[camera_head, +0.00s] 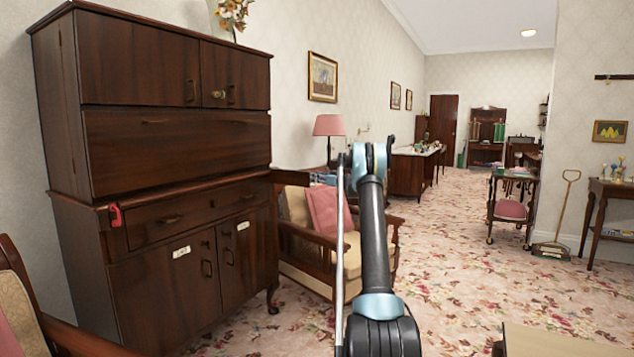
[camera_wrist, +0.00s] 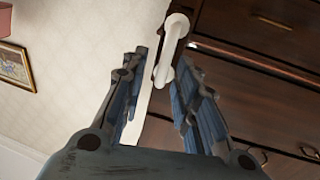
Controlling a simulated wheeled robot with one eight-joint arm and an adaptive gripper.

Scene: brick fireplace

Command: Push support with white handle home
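The white handle (camera_wrist: 176,42) shows in the wrist view as a pale upright bar just beyond and between my fingertips. A pale strip runs below it between the fingers; I cannot tell whether it belongs to the support. My gripper (camera_wrist: 160,72) is open, its two dark fingers apart on either side of the handle's lower end. I cannot tell whether either finger touches it. The handle and fingers cannot be made out there.
A red handle (camera_head: 116,216) is at the cabinet's left. An armchair with a pink cushion (camera_head: 328,211) stands right of the cabinet, close by my arm. A pink lamp (camera_head: 329,126) stands behind. Open carpet (camera_head: 455,255) lies to the right.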

